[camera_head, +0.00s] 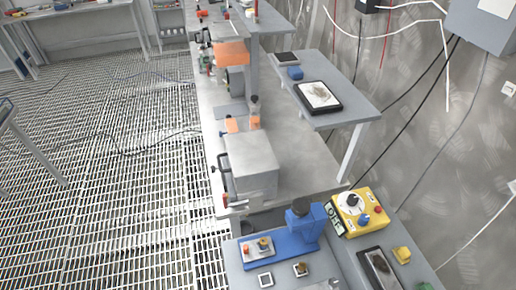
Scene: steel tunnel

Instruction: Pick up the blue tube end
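No part that I can name for certain as the blue tube end stands out. A small blue rounded piece (295,73) lies on the raised grey shelf at the upper right, in front of a small dark-rimmed tray. A blue press-like device (290,243) with an upright head stands on the near bench at the bottom. A small blue knob-like piece (365,219) sits on the yellow control box (345,222) to its right. All are too small or coarse to tell more. Neither of my grippers shows in the head view.
The raised grey shelf (345,98) also carries a dark tray with a white inside (317,97). A grey block-shaped machine (250,160) stands on the long bench. Grated floor (110,170) lies open at left. Cables hang along the right wall (430,130).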

